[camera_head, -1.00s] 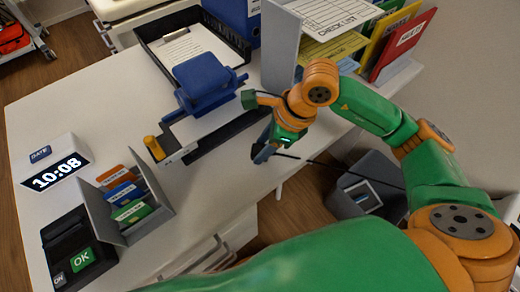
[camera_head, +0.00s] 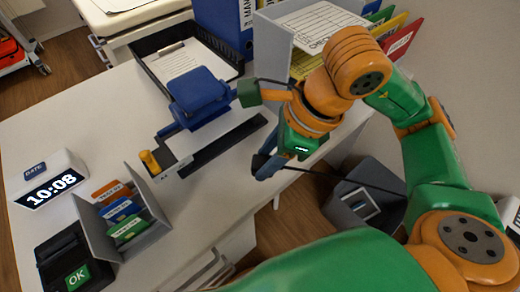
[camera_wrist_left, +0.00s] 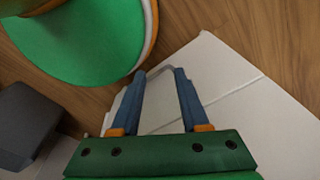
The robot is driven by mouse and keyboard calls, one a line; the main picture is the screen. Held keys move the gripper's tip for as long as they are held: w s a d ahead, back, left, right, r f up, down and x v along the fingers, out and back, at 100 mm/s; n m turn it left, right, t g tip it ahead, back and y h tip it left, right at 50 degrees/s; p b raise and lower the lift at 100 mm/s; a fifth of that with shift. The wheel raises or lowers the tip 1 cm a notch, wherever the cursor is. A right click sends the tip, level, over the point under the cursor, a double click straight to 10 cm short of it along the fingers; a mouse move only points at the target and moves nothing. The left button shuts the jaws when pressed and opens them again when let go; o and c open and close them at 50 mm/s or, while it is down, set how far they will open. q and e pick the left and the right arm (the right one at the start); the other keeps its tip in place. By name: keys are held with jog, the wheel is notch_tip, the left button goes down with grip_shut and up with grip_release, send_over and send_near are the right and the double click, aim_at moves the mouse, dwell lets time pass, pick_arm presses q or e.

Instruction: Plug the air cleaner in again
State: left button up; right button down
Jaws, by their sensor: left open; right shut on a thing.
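That gripper is shut at the cable's end, above the desk's right edge; the plug is mostly hidden by the fingers. No wall socket can be made out. My left gripper (camera_wrist_left: 160,74) shows only in the left wrist view. It is open, with a grey bar handle on a white surface visible between and beyond its fingertips.
The white desk (camera_head: 75,125) holds a blue device (camera_head: 200,95) on a long dark base, a black paper tray (camera_head: 150,50), a clock (camera_head: 48,180), a grey card box (camera_head: 150,238) and a black terminal (camera_head: 65,262). A file holder (camera_head: 275,50) stands at the back right.

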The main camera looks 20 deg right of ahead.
jog(key=s+r+b, duration=0.3)
jog(key=s, duration=0.5)
jog(key=shift+a+r+b, duration=0.2)
jog(key=shift+a+b, duration=0.15)
jog(key=w+f+n+g, duration=0.1)
jog(key=w+n, duration=0.1)
jog(key=n, duration=0.2)
jog(key=w+f+n+g, duration=0.1)
jog(key=w+n+g, duration=0.1)
jog(key=n, duration=0.3)
jog(key=w+d+f+n+g+h, duration=0.1)
jog(key=w+n+g, duration=0.1)
jog(key=n, duration=0.2)
jog(key=shift+f+n, duration=0.35)
jog(key=shift+n, duration=0.05)
jog(key=w+d+f+n+h, duration=0.1)
jog(key=n, duration=0.2)
jog(key=w+d+f+n+g+h, duration=0.1)
jog(key=d+f+n, duration=0.1)
jog(key=n, duration=0.1)
jog(key=w+d+f+n+h, duration=0.1)
jog(key=w+d+f+n, duration=0.1)
jog(key=n, duration=0.1)
jog(key=shift+d+f+g, duration=0.1)
jog(key=shift+f+g, duration=0.15)
jog(key=shift+g, duration=0.05)
notch_tip(320, 180, up, 12)
jog(key=p, duration=1.3)
jog(key=shift+f+p, duration=0.15)
jog(key=shift+p, duration=0.25)
